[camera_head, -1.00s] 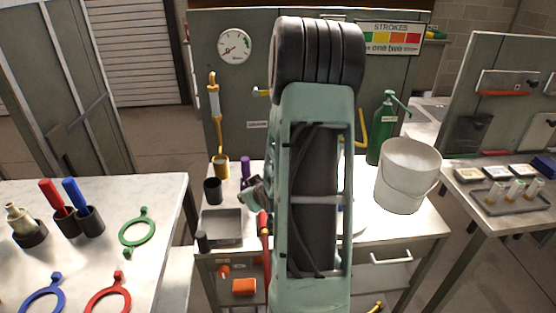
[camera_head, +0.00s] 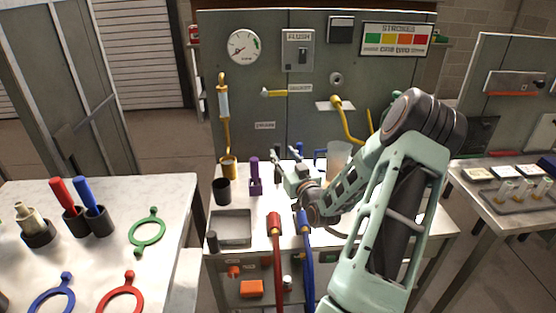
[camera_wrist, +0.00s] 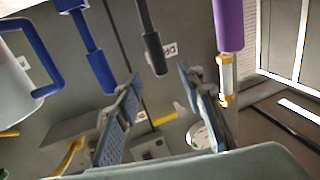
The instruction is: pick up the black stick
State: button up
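The black stick (camera_wrist: 151,40) shows in the wrist view, its dark thick end pointing down in the picture between the tips of my gripper. My gripper (camera_wrist: 160,76) is open, with one blue-grey finger on each side of the stick and clear gaps between. I cannot tell how far in depth the stick is from the fingers. In the head view my gripper (camera_head: 284,160) is over the back of the middle table, right of a purple stick (camera_head: 255,176). The black stick cannot be made out there, with my gripper and arm close by.
In the wrist view, a blue stick (camera_wrist: 90,50) is left of the black one and the purple stick (camera_wrist: 229,25) is right. A metal tray (camera_head: 231,226), black cup (camera_head: 221,191) and red and blue hoses stand left and front. A grey panel (camera_head: 265,150) rises behind.

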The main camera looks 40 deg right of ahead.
aim_at(279, 148)
jog(key=x, duration=0.5)
jog(key=shift+w+d, duration=0.1)
jog(key=shift+w, duration=0.2)
jog(key=shift+c, duration=0.4)
grip_shut()
